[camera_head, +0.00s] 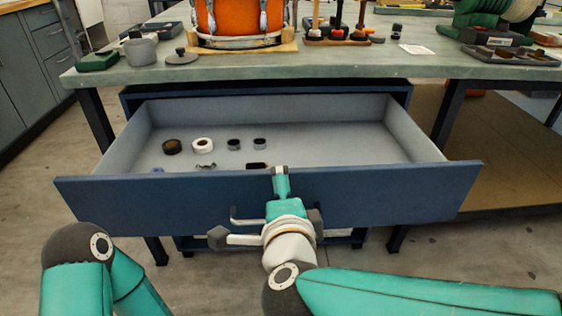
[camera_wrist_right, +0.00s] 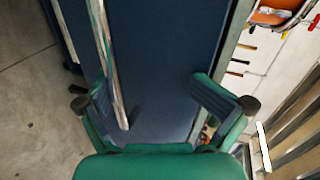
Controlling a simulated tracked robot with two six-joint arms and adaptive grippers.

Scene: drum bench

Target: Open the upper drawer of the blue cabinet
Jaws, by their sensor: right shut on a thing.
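The upper drawer (camera_head: 390,192) of the blue cabinet (camera_head: 405,92) stands pulled well out under the bench, its inside in plain view. Its metal handle (camera_head: 245,222) runs across the drawer front, and my gripper hides part of it. My right gripper (camera_head: 282,202) is at the drawer front, shut on the handle. In the right wrist view, the handle (camera_wrist_right: 107,60) passes between the fingers, close to the left one, against the blue front (camera_wrist_right: 165,50). My left arm shows at the lower left, but its gripper is out of view.
The drawer holds a brown roll (camera_head: 172,146), a white roll (camera_head: 203,145) and several small dark things. On the bench top (camera_head: 330,70) stand an orange drum (camera_head: 240,18), a grey pot (camera_head: 140,50) and tools. Open floor (camera_head: 480,250) lies at the lower right.

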